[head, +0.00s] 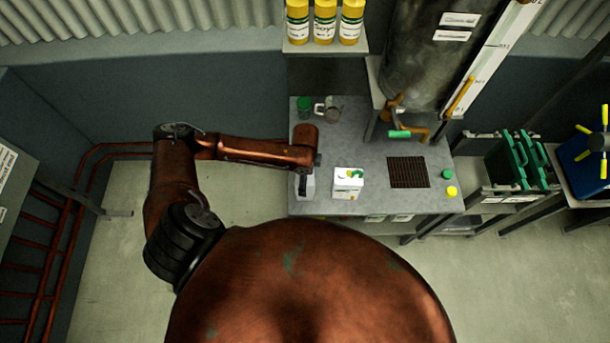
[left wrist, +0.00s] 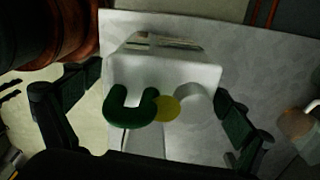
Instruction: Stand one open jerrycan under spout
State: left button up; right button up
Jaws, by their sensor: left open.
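A white jerrycan (left wrist: 165,72) stands on the table near its left edge. In the left wrist view its top carries a green U-shaped piece (left wrist: 130,110), a yellow disc (left wrist: 167,109) and a pale round part. In the head view this jerrycan (head: 306,188) is partly hidden by my left gripper (head: 304,184). The left gripper (left wrist: 155,130) is open, its fingers apart at either side of the jerrycan. A second white jerrycan (head: 348,186) with green and yellow on top stands to the right. The spout with a green handle (head: 400,134) hangs above and behind a dark grate (head: 408,172).
A green jar (head: 304,104) and a metal jug (head: 331,110) stand at the table's back left. Green (head: 447,174) and yellow (head: 451,191) round pieces lie right of the grate. Yellow bottles (head: 324,22) fill a shelf above.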

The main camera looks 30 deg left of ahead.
pick_arm(q)
notch_tip(320, 180, up, 12)
jog(key=shift+s+d+r+p, duration=0.1)
jog(key=shift+s+p, duration=0.05)
jog(key=shift+p, duration=0.25)
dwell(0.5)
